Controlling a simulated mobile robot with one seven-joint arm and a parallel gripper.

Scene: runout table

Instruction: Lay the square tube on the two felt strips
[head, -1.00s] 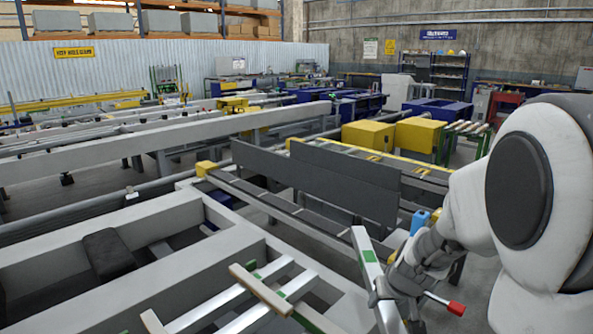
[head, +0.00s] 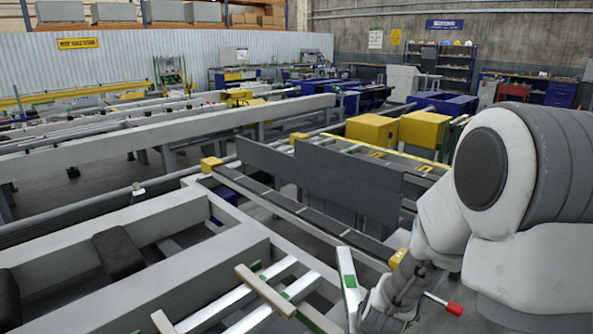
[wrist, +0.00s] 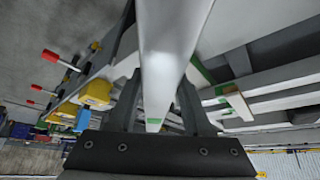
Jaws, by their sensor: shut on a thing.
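The square tube (head: 349,287) is pale metal with a green band near its end. In the wrist view the tube (wrist: 173,45) runs lengthwise between the fingers of my gripper (wrist: 158,108), which is shut on it. In the head view the tube is right of the rack, apart from it; its near end is cut off. Green felt shows in short pieces beside a wooden bar (head: 266,292); I take this as one felt strip (head: 310,318). Green by a second wooden bar (head: 162,322) at the bottom edge seems to be the other. Silver tubes (head: 240,297) lie across and partly cover them.
A grey frame (head: 205,285) surrounds the rack on the left. Dark upright panels (head: 330,180) and a roller line stand beyond the tube. Yellow boxes (head: 372,131) stand farther back. A red-tipped lever (head: 454,308) sticks out right of my wrist.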

